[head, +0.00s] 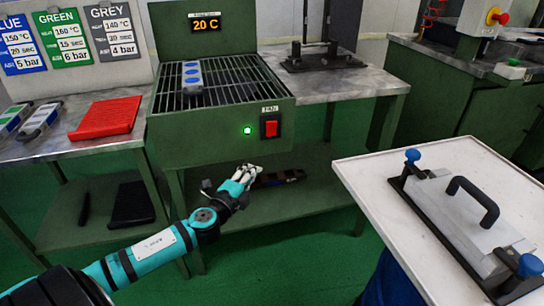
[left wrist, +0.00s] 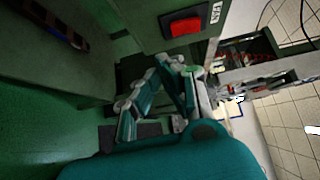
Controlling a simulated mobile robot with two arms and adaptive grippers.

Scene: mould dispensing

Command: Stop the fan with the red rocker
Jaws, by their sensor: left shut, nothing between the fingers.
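The red rocker (head: 271,126) sits on the front right of the green cooling unit (head: 215,140), under a small label. A green lamp (head: 247,130) glows to its left, and the display (head: 206,24) above reads 20 C. My left gripper (head: 250,172) is shut and empty, below and a little left of the rocker, apart from it. In the left wrist view the rocker (left wrist: 186,26) shows beyond the fingers of my left gripper (left wrist: 170,66). My right gripper is not in view.
A blue-grey mould (head: 192,77) lies on the unit's black grille. A red rack (head: 106,117) lies on the left bench. A white table (head: 365,180) with a clamped mould (head: 460,215) stands at the right. A dark object (head: 280,177) lies on the lower shelf behind the gripper.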

